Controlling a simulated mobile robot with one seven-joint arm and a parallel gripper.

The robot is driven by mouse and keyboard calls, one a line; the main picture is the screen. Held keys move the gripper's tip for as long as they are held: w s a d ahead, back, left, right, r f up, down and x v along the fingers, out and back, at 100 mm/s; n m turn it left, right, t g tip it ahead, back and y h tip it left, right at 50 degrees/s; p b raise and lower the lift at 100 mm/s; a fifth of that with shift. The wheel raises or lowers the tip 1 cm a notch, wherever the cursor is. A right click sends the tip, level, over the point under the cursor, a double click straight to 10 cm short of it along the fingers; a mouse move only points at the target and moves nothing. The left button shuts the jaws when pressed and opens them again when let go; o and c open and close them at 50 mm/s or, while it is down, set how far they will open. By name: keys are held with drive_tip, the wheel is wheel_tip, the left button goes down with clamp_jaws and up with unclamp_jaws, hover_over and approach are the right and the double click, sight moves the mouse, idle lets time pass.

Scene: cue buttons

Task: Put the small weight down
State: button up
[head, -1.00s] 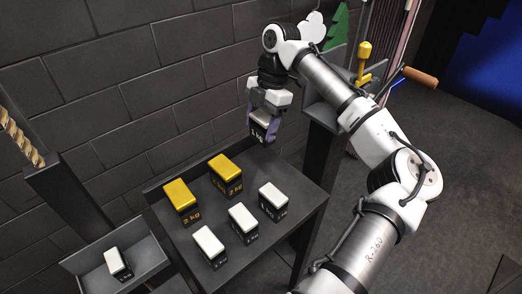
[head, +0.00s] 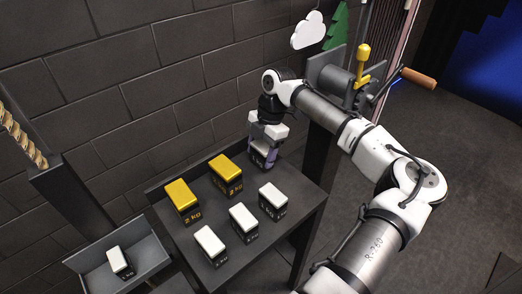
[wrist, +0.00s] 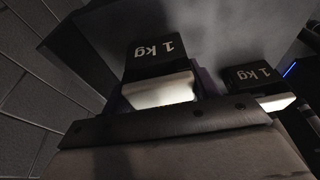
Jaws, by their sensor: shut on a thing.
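My gripper (head: 262,160) is shut on a small weight at the back right of the dark table (head: 277,235). In the wrist view this held weight (wrist: 157,72) has a dark body marked 1 kg and a white top. In the head view the fingers mostly cover it, and it is low, at or just above the tabletop; I cannot tell whether it touches. Three other small white-topped weights stand at the front: right (head: 272,200), middle (head: 243,222) and left (head: 210,245). The right one lies nearest my gripper, apart from it.
Two larger yellow-topped 2 kg weights (head: 183,200) (head: 226,174) stand at the table's back left. A grey tray (head: 150,255) at lower left holds one white-topped weight (head: 119,261). A brick wall is behind; a crank with a wooden handle (head: 419,78) is at upper right.

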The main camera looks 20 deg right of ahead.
drive_tip(key=o, duration=1.8)
drive_tip(key=shift+c, duration=0.2)
drive_tip(key=b+v, duration=0.1)
drive_tip(key=v, duration=1.1)
